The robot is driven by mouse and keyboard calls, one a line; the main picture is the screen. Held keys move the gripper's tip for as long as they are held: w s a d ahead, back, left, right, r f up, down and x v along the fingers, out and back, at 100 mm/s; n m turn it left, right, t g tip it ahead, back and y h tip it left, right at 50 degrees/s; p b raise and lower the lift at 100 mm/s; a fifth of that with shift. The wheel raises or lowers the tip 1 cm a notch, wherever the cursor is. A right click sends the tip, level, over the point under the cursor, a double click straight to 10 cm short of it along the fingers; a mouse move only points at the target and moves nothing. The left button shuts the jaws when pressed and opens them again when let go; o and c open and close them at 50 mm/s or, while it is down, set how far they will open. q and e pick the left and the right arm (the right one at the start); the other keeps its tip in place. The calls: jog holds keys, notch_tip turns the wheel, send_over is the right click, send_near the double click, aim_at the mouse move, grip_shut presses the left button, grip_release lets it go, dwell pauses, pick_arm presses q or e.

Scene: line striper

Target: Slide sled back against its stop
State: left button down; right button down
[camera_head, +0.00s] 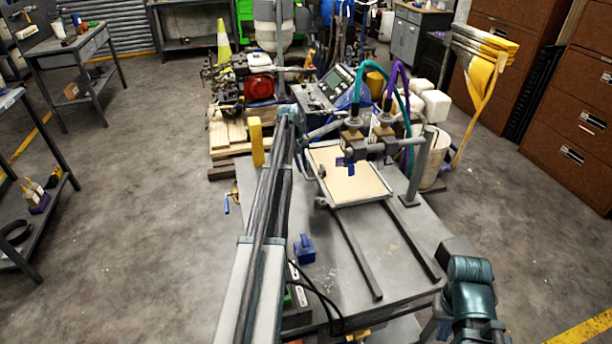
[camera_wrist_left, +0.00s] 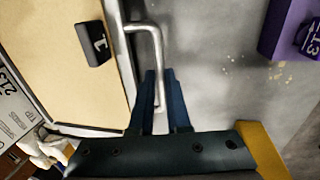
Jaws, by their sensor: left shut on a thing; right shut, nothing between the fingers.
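The sled (camera_head: 349,199) is a flat carriage carrying a cream board (camera_head: 357,183), at the far part of the grey table's rails, beneath the nozzle bridge. In the left wrist view the cream board (camera_wrist_left: 58,45) fills the left side. A bent metal handle (camera_wrist_left: 143,28) stands out from the sled's side. My left gripper (camera_wrist_left: 160,74) is shut on the long bar of this handle. In the head view my left arm reaches over the table and its fingertips are hidden. My right arm shows at lower right; its fingers are not visible.
Two dark rails (camera_head: 355,253) run bare toward me from the sled. A blue block (camera_head: 304,250) sits left of them on the table. A yellow post (camera_head: 257,141) stands at the table's far left. The bridge (camera_head: 366,148) with hoses spans over the sled.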

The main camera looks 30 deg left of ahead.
pick_arm(q)
jog(key=shift+w+a, duration=0.85)
jog(key=shift+a, duration=0.15)
jog(key=c, duration=0.9)
grip_release()
jog(key=shift+w+a, duration=0.1)
jog(key=shift+r+p, duration=0.45)
jog(key=shift+p, duration=0.05)
jog(key=r+p, duration=0.4)
jog(key=s+a+r+p, duration=0.1)
jog(key=r+p, duration=0.3)
jog(key=s+r+p, duration=0.1)
jog(key=r+p, duration=0.3)
jog(key=shift+a+r+p, duration=0.25)
jog(key=shift+r+p, duration=0.1)
